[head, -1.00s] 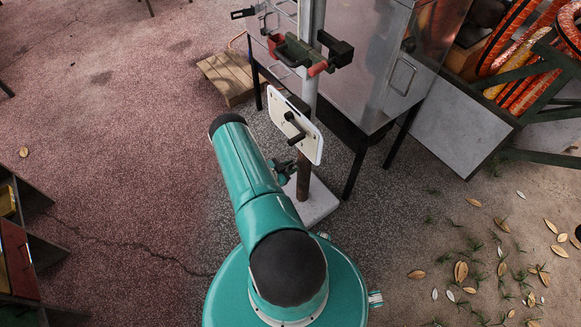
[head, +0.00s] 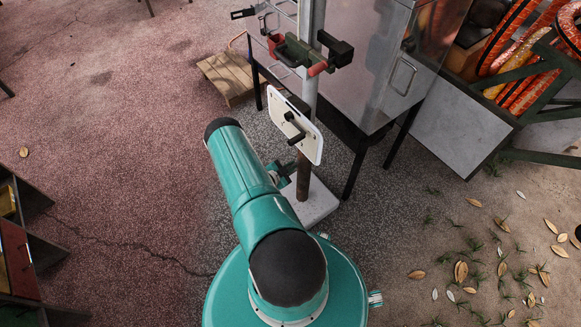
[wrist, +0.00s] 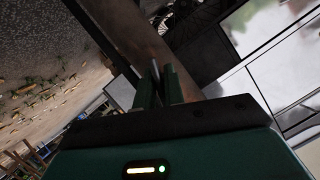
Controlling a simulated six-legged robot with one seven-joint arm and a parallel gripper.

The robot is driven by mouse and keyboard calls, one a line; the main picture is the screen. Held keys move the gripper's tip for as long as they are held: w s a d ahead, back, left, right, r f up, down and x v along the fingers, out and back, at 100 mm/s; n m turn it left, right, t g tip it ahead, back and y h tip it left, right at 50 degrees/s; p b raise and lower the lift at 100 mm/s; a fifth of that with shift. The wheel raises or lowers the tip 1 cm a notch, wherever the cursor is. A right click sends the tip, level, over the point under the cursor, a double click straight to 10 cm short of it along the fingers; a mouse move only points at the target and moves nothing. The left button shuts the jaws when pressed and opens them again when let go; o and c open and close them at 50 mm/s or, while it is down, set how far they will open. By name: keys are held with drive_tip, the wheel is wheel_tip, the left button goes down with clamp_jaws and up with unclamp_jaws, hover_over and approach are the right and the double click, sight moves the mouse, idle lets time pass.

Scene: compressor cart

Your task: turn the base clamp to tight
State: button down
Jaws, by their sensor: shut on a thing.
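A brown lower post (head: 303,178) rises from a pale base plate (head: 318,206); it also crosses the top of the wrist view (wrist: 130,30). My gripper (head: 284,174) is low beside this post, on its left in the head view, mostly hidden by my arm. In the wrist view my two green fingers (wrist: 159,88) are nearly together, shut on a thin dark piece beside the post. I take this piece to be the base clamp's handle (wrist: 156,70); most of it is hidden between the fingers. The clamp's turn position cannot be read.
A white plate with black handles (head: 304,138) is on the post just above my gripper. A metal cabinet (head: 375,65) on dark legs stands behind right.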

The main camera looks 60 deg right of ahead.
drive_tip(key=m+t+h, duration=0.1)
drive_tip(key=m, duration=0.1)
drive_tip(key=shift+a+m, duration=0.1)
drive_tip(key=shift+m, duration=0.2)
drive_tip(key=shift+w+m+t+h, duration=0.1)
drive_tip(key=shift+m+t+h, duration=0.65)
drive_tip(key=shift+m, duration=0.75)
drive_tip(key=shift+m+h, duration=0.25)
drive_tip(key=shift+m, duration=0.05)
drive_tip(key=c, duration=1.6)
unclamp_jaws()
drive_tip(key=a, duration=0.4)
drive_tip(key=w+a+r, duration=0.1)
drive_tip(key=a, duration=0.4)
drive_tip(key=a+r, duration=0.1)
drive_tip(key=a, duration=0.3)
drive_tip(key=shift+w+a, duration=0.2)
drive_tip(key=shift+a, duration=0.05)
